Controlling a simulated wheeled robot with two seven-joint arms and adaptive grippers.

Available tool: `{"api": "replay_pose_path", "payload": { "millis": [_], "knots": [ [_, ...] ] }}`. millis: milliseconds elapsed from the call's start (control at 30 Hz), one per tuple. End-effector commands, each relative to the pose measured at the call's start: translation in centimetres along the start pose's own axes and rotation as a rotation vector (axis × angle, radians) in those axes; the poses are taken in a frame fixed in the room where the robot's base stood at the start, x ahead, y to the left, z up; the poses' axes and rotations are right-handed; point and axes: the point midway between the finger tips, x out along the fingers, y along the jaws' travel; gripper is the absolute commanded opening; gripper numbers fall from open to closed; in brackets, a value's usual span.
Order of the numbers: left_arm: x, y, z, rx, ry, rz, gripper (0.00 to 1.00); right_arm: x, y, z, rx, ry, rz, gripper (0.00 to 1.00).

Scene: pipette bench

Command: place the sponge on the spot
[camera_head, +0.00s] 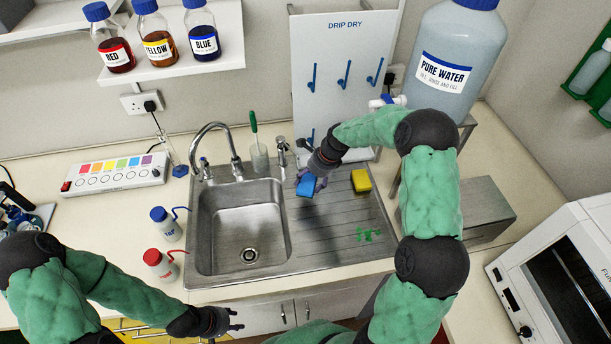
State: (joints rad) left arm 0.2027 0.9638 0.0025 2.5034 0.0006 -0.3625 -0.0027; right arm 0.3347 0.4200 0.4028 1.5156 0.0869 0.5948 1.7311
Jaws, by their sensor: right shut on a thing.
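My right gripper (315,173) is shut on a blue sponge-like block (306,187) over the left part of the drainboard, beside the sink's right edge. I cannot tell whether the block touches the drainboard. A yellow sponge-like block (361,181) lies on the drainboard to the right of it. A green spot (369,234), made of small patches, is on the drainboard nearer to me. My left gripper (235,320) is empty in front of the counter's front edge, with its fingers apart.
The empty sink basin (240,228) is left of the drainboard (330,240). A purple item (321,184) lies partly hidden behind the blue block. The drip-dry board (342,70) stands behind, and the pure water tank (452,60) is at right. Two wash bottles (166,226) stand left of the sink.

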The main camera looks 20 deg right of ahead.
Motion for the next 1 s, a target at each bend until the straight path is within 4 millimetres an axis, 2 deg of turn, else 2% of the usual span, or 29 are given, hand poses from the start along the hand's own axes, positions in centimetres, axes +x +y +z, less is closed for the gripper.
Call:
{"api": "replay_pose_path", "payload": {
  "millis": [100,367,400,500,733,933,1000],
  "knots": [
    [-0.1,0.0,0.0,0.0,0.0,0.0,0.4,0.4,-2.4,0.8,-0.001,0.0,0.0,0.51],
    [-0.1,0.1,0.0,0.0,0.0,0.0,0.4,1.1,-6.7,2.2,0.0,0.001,0.001,0.51],
    [-0.1,0.0,0.0,0.0,0.0,0.0,0.4,2.0,-6.3,1.6,0.002,0.002,0.005,0.51],
    [-0.1,0.0,0.0,0.0,0.0,0.0,0.4,3.2,-6.3,1.2,0.001,0.001,0.004,0.51],
    [0.0,0.0,0.0,0.0,0.0,0.0,0.4,4.4,-6.3,0.7,0.001,0.0,0.002,0.51],
    [0.1,0.0,0.0,0.0,0.0,0.0,0.4,7.0,-6.3,-0.4,0.001,0.001,0.003,0.51],
    [0.0,0.0,0.0,0.0,0.0,0.0,0.4,7.3,-6.7,-0.4,0.0,0.0,0.001,0.51]
  ]
}}
